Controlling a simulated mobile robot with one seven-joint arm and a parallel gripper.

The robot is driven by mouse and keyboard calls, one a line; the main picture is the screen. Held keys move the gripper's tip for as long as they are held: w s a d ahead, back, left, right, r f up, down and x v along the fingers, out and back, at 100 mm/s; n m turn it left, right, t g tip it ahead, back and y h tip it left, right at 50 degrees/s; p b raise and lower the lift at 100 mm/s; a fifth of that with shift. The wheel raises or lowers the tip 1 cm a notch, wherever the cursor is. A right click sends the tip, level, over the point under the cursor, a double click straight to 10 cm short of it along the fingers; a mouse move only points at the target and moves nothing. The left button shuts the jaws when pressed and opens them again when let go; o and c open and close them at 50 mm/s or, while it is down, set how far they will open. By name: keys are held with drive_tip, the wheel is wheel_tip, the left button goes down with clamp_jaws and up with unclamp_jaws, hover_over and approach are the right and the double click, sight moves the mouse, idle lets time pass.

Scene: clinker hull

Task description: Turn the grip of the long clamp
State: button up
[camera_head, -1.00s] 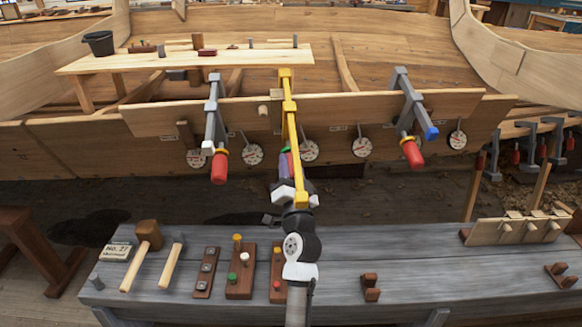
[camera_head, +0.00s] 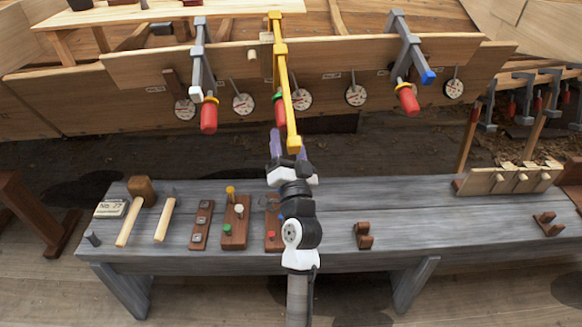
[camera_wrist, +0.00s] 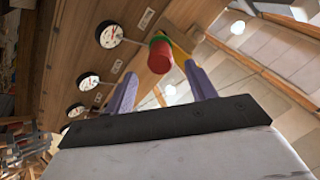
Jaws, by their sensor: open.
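The long clamp (camera_head: 281,60) is a yellow bar clamp on the hull planking, between two grey clamps with red grips. Its red grip (camera_head: 280,113) with a green collar hangs partly behind the yellow bar in the head view. My gripper (camera_head: 288,146) is just below the grip, its purple fingers open and pointing up at it. In the wrist view the red grip (camera_wrist: 159,57) lies ahead, between the lines of the two open fingers (camera_wrist: 162,80). The fingers do not appear to touch it. The yellow bar passes behind it.
The grey left clamp (camera_head: 205,65) and grey right clamp (camera_head: 405,55) flank the long clamp. Round dials (camera_head: 243,103) hang along the plank. The grey bench (camera_head: 335,205) below carries a mallet (camera_head: 142,190) and several wooden blocks. The floor strip between hull and bench is clear.

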drive_tip(key=b+v, duration=0.1)
drive_tip(key=v, duration=0.4)
drive_tip(key=shift+s+f, duration=0.1)
drive_tip(key=shift+s, duration=0.15)
